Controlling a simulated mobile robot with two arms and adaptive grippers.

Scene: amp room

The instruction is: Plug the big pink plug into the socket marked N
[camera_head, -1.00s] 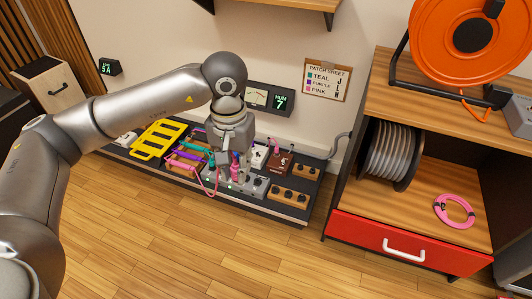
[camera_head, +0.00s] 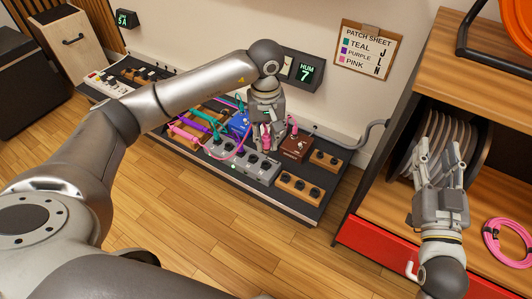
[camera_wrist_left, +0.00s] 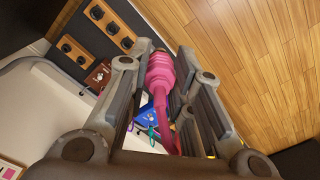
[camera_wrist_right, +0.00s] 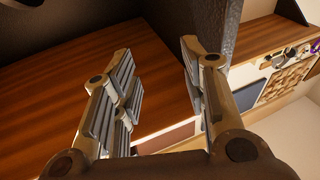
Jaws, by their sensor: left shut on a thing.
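My left gripper (camera_head: 266,146) is shut on the big pink plug (camera_wrist_left: 160,72), with a pink cable trailing from it. In the head view it is above or just behind the grey box with round sockets (camera_head: 242,160), left of the brown pedal (camera_head: 296,148). The plug's metal end points away from my left gripper (camera_wrist_left: 160,85) in the left wrist view and seems clear of any socket. The socket letters are too small to read. The patch sheet (camera_head: 367,50) pairs pink with N. My right gripper (camera_head: 437,150) is open and empty in front of the cable reel.
Teal (camera_head: 203,117) and purple cables lie left of the grey box, beside a blue pedal (camera_head: 240,122). Wooden knob boxes (camera_head: 298,187) sit on the board's right end. The shelf (camera_head: 465,215) with a pink cable coil (camera_head: 508,241) is at the right. The floor in front is clear.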

